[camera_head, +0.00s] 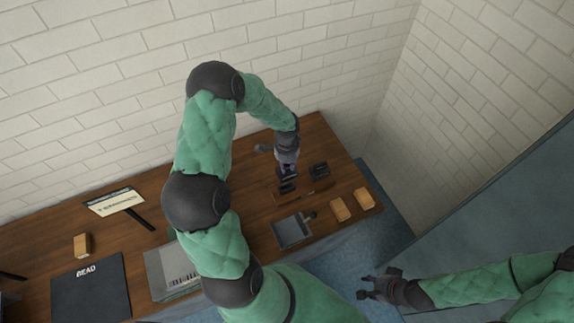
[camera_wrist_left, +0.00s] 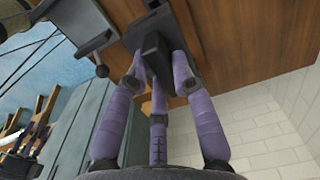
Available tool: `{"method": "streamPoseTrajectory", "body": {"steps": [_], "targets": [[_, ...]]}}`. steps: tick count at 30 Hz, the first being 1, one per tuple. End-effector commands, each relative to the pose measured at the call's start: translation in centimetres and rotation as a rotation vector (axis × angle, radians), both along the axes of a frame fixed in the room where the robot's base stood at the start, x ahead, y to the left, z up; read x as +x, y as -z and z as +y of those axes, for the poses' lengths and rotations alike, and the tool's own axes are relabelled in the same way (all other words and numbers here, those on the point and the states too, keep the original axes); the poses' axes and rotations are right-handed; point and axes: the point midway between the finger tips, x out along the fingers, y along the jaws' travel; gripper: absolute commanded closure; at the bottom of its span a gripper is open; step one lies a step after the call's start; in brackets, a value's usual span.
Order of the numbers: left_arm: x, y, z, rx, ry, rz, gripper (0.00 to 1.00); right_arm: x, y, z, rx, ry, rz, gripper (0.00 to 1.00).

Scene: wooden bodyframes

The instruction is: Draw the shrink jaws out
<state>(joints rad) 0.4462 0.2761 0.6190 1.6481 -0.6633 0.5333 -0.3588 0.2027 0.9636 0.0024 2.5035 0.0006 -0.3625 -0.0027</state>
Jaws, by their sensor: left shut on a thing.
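My left gripper (camera_head: 287,172) reaches down over the far right part of the wooden table. In the left wrist view its purple fingers (camera_wrist_left: 160,85) are closed around a dark grey block (camera_wrist_left: 152,50), which I take to be part of the shrink jaws. In the head view small black pieces (camera_head: 287,187) show just below the gripper, and another black piece (camera_head: 319,170) stands to its right. The gripper hides part of the held piece, and I cannot tell whether it touches the table. My right gripper (camera_head: 368,286) is open and empty, off the table's front right.
A grey plate with a knob (camera_head: 292,232) lies in front of the black pieces. Two tan blocks (camera_head: 340,210) (camera_head: 364,198) sit at the right edge. Further left are a grey slotted box (camera_head: 165,272), a sign (camera_head: 115,201) and a dark "BEAD" mat (camera_head: 90,295). A brick wall stands behind.

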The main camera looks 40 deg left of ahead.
Motion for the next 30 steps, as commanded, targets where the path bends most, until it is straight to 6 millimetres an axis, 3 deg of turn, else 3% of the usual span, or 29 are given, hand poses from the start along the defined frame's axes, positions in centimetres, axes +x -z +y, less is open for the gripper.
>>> {"method": "streamPoseTrajectory", "body": {"steps": [21,30], "targets": [[0.1,4.7,0.1,0.002,-0.001,-0.003,1.0,0.0,4.2,0.0,0.0,0.0,0.0,0.6],[0.2,5.6,0.1,0.002,-0.001,-0.003,1.0,0.0,5.0,0.0,0.0,0.0,0.0,0.6]]}}
